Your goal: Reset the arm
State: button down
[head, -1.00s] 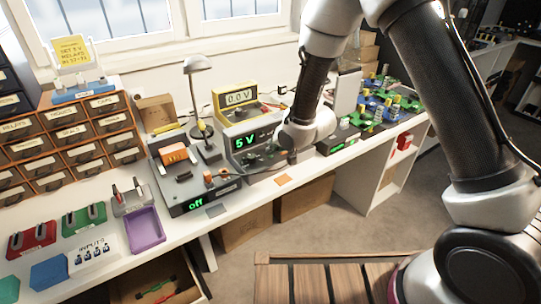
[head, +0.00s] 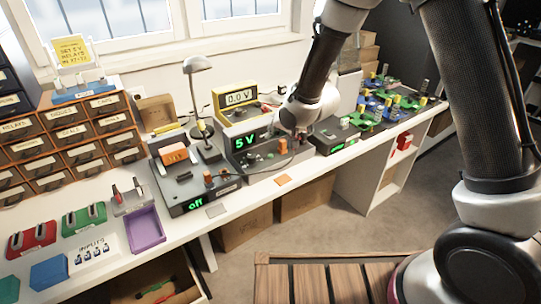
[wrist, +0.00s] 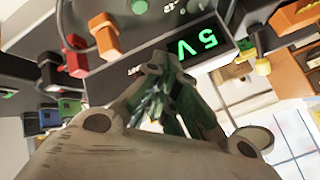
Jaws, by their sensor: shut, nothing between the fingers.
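My arm comes in from the upper right of the head view and bends down over the bench. My gripper (head: 301,134) is small and partly hidden by my wrist there, just right of the grey supply reading 5 V (head: 245,142). In the wrist view my gripper (wrist: 160,72) fills the lower middle, with its fingers closed together and nothing held. The supply's green 5 V readout (wrist: 197,42) shows turned over, close beyond the fingertips. I cannot tell whether the fingers touch anything.
A supply reading off (head: 195,210), a lamp (head: 198,64), a yellow meter (head: 238,97) and a purple tray (head: 145,230) stand along the bench (head: 225,222). Green and blue boards (head: 375,107) lie to the right. Drawers (head: 65,135) stand at left.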

jog(key=shift+r, duration=0.5)
jog(key=s+d+f+n+g+h, duration=0.3)
jog(key=s+d+n+g+h, duration=0.1)
jog(key=s+d, duration=0.55)
jog(key=s+d+r+m+h, duration=0.1)
jog(key=s+d+r, duration=1)
jog(key=d+r, duration=0.1)
jog(key=s+d+r+m+t+h, duration=0.1)
jog(key=s+d+r+m, duration=0.1)
jog(key=s+d+r, duration=0.9)
jog(key=d+r, duration=0.1)
jog(key=d, duration=0.2)
jog(key=shift+d+r, duration=0.2)
jog(key=shift+d, duration=0.15)
